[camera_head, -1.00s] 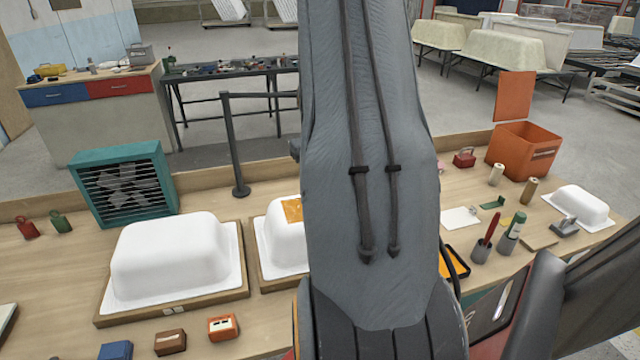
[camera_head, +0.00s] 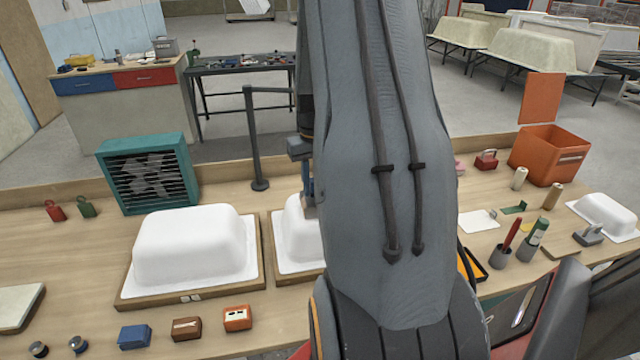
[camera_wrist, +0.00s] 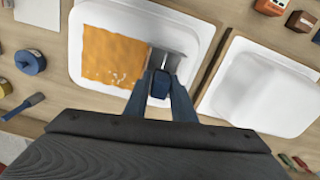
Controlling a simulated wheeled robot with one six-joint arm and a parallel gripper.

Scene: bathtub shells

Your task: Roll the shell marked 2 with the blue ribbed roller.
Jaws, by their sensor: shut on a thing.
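My gripper (camera_wrist: 160,98) is shut on a blue-handled tool (camera_wrist: 160,81), which I take to be the blue ribbed roller. Its grey head lies over the white middle shell (camera_wrist: 192,37), beside the right edge of an orange patch (camera_wrist: 112,57). I cannot tell whether the head touches the shell. The patch has a few pale spots near its lower edge. In the head view the middle shell (camera_head: 290,237) is partly hidden by my arm, and my gripper (camera_head: 308,198) shows above it. No number 2 is readable on any shell.
A larger white shell (camera_head: 190,245) stands on a wooden base close to the left; it also shows in the wrist view (camera_wrist: 262,88). A teal fan (camera_head: 148,172) stands behind it. Small blocks line the front. Cups with tools (camera_head: 500,255) and an orange bin (camera_head: 548,157) are at right.

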